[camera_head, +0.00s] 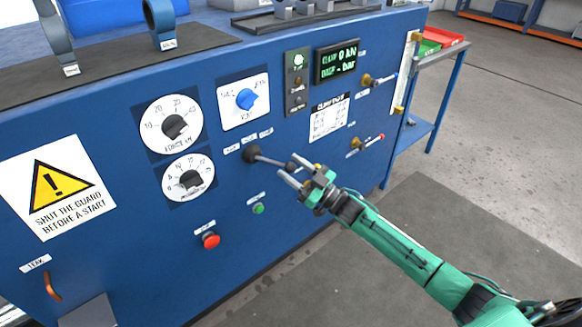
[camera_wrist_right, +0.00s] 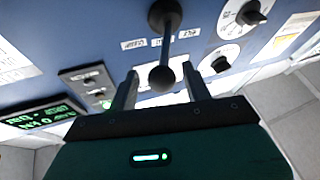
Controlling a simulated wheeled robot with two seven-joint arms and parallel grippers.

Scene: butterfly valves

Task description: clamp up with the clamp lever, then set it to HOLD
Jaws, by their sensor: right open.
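The clamp lever (camera_head: 268,160) is a grey rod on a dark round pivot on the blue panel, ending in a dark ball knob. It sticks out to the right and slightly down in the head view; its rod (camera_wrist_right: 166,48) also shows in the right wrist view. My right gripper (camera_head: 289,166) is open at the ball, and its fingers (camera_wrist_right: 159,78) appear on either side of the ball in the wrist view. I cannot tell whether they touch it. The display (camera_head: 337,61) reads CLAMP 0 kN. Small labels above the pivot are unreadable. My left gripper is not in view.
Two white dials (camera_head: 171,124) and a blue selector knob (camera_head: 246,99) sit left of the lever. A green button (camera_head: 258,208) and red button (camera_head: 211,240) are below. Small valve handles (camera_head: 368,141) stick out at the right. Open floor (camera_head: 500,180) lies right of the panel.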

